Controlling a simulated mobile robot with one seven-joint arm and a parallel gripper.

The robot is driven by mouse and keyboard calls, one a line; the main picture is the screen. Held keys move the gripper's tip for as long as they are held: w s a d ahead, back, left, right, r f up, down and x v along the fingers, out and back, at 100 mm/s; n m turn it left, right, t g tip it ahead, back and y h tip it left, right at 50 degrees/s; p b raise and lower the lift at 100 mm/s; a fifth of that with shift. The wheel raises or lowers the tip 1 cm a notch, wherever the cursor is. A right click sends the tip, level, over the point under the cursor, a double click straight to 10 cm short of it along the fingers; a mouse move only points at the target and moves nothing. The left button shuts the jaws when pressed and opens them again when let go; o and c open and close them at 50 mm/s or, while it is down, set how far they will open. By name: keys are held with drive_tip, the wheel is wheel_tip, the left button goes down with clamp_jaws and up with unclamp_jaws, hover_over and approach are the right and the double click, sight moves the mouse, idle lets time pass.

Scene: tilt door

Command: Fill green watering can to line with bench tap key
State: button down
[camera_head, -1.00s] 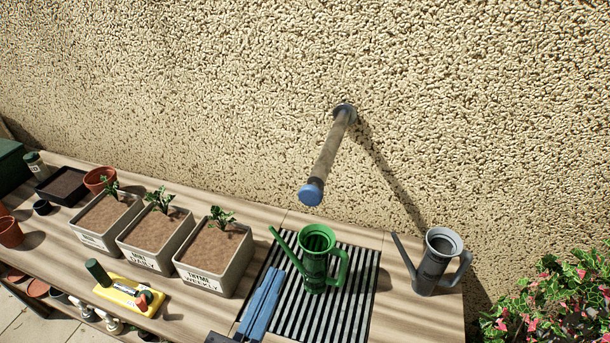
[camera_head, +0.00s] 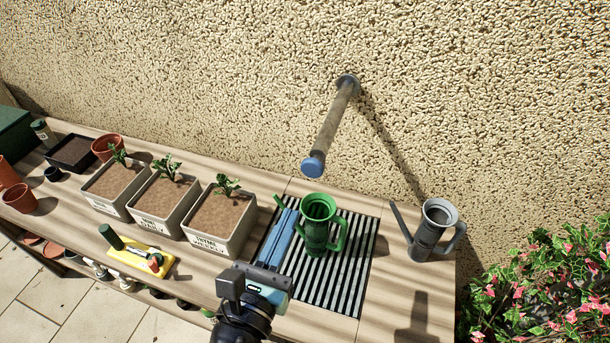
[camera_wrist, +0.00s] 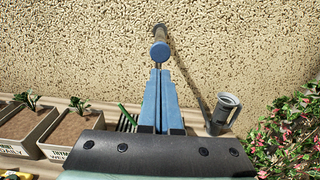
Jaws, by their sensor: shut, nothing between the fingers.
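The green watering can (camera_head: 319,232) stands upright on the slatted drain grate (camera_head: 345,285), under and slightly in front of the wall spout. No water shows. My gripper (camera_head: 291,205) is shut and empty, its blue fingers over the grate just left of the can, partly covering the can's spout. In the wrist view, my gripper's fingertips (camera_wrist: 160,72) point toward the spout's end, and the can is mostly hidden. I cannot make out a tap key for certain.
A grey watering can (camera_head: 431,238) stands right of the grate. Labelled planters (camera_head: 220,222) stand to the left, with a yellow tray (camera_head: 140,258) holding a green-handled item before them. Pink flowers (camera_head: 545,285) grow beyond the bench's right end. The bench's front right is clear.

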sight(311, 171)
drive_tip(key=p+x, duration=0.2)
drive_tip(key=x, duration=0.7)
